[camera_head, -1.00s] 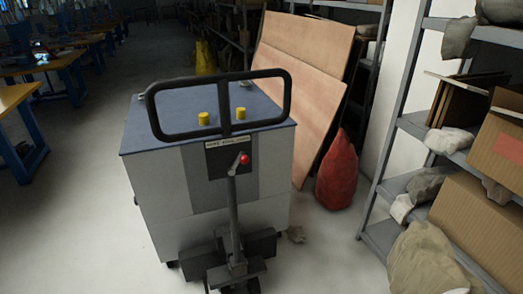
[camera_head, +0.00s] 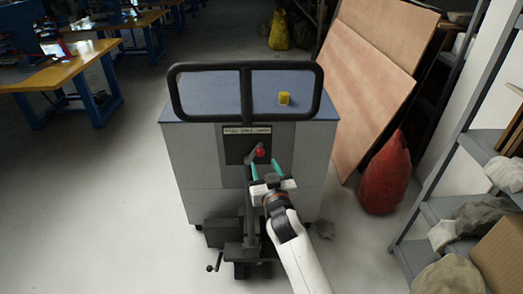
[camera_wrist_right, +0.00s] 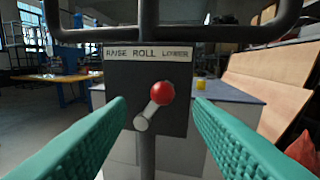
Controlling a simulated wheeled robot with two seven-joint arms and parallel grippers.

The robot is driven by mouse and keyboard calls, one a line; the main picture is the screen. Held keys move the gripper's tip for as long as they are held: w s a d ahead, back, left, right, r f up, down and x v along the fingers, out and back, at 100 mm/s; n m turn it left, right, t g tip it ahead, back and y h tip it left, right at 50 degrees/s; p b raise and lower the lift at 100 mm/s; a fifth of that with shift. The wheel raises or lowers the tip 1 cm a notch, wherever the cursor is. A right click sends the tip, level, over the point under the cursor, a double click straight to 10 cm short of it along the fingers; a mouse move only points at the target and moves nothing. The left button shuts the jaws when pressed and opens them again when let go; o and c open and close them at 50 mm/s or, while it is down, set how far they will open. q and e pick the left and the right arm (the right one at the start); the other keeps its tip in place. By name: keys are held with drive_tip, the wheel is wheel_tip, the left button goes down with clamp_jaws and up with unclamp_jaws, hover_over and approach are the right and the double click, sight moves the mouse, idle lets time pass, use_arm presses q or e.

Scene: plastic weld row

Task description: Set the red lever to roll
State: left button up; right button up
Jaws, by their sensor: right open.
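The red lever knob (camera_head: 260,152) sits on a short grey lever on the dark plate of the pallet truck's handle. In the right wrist view the red knob (camera_wrist_right: 162,93) is up and to the right of the lever's pivot, so the lever tilts right of upright. The label (camera_wrist_right: 148,53) above it reads RAISE ROLL LOWER. My right gripper (camera_head: 265,168) is open, with its green fingers pointing at the lever. In the wrist view the fingers stand left and right of the knob, apart from it. My left gripper is not in view.
The black handle loop (camera_head: 247,117) rises above the plate. A grey cabinet with a blue top (camera_head: 225,103) stands behind, with a yellow cylinder (camera_head: 284,98) on it. A red sack (camera_head: 385,175), leaning boards (camera_head: 365,90) and shelving (camera_head: 440,205) are at right. Floor at left is clear.

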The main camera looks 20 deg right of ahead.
sight(261, 155)
drive_tip(key=w, duration=0.5)
drive_tip(key=w+d, duration=0.1)
drive_tip(key=w, duration=0.1)
drive_tip(key=shift+w+f, duration=0.1)
drive_tip(key=shift+w, duration=0.3)
drive_tip(key=shift+c, duration=0.4)
clamp_jaws()
